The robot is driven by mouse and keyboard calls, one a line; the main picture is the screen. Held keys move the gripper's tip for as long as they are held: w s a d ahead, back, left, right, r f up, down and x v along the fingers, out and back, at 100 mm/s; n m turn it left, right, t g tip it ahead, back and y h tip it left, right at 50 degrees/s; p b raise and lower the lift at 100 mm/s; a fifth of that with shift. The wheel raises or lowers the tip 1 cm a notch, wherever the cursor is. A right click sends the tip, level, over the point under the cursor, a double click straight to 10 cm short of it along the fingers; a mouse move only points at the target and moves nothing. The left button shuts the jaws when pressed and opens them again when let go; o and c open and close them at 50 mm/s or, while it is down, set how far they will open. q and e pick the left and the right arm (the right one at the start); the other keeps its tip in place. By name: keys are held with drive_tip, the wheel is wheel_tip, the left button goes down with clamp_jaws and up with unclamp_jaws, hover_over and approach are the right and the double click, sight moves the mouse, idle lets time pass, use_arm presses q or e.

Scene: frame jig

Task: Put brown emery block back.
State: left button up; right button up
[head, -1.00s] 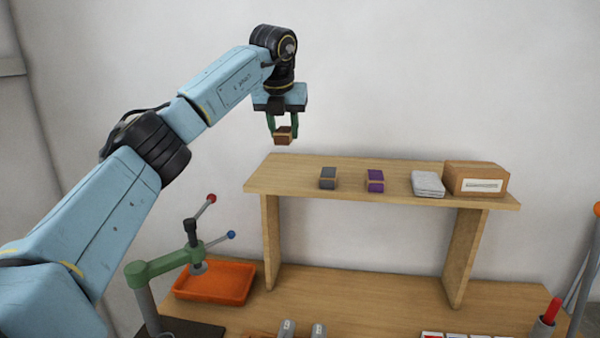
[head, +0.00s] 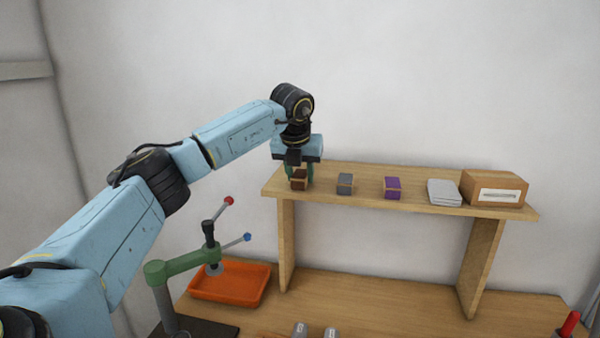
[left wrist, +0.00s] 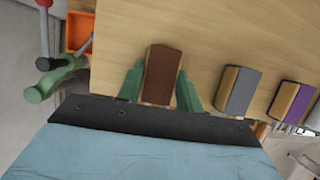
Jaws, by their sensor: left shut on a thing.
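The brown emery block (head: 299,180) is at the left end of the raised wooden shelf (head: 420,203), at about the shelf's top. My left gripper (head: 299,176) is shut on it from above. In the left wrist view the brown emery block (left wrist: 161,74) lies between the two green fingers of the gripper (left wrist: 160,88). I cannot tell for sure whether its underside touches the shelf. My right gripper is not in view.
A grey block (head: 345,184) and a purple block (head: 392,188) stand to the right on the shelf, then grey pads (head: 444,193) and a cardboard box (head: 495,188). Below are an orange tray (head: 230,284) and a green lever press (head: 182,265).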

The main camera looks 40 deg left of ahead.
use_arm(q)
drive_tip(key=shift+f, duration=0.15)
drive_tip(key=o, duration=1)
drive_tip(key=shift+c, duration=0.2)
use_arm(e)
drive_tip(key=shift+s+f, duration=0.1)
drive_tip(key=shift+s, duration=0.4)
use_arm(q)
drive_tip(key=shift+r, duration=0.35)
drive_tip(key=b+v, duration=0.1)
drive_tip(key=v, duration=1)
drive_tip(key=shift+s+r+b, duration=0.2)
drive_tip(key=shift+r+b, duration=0.1)
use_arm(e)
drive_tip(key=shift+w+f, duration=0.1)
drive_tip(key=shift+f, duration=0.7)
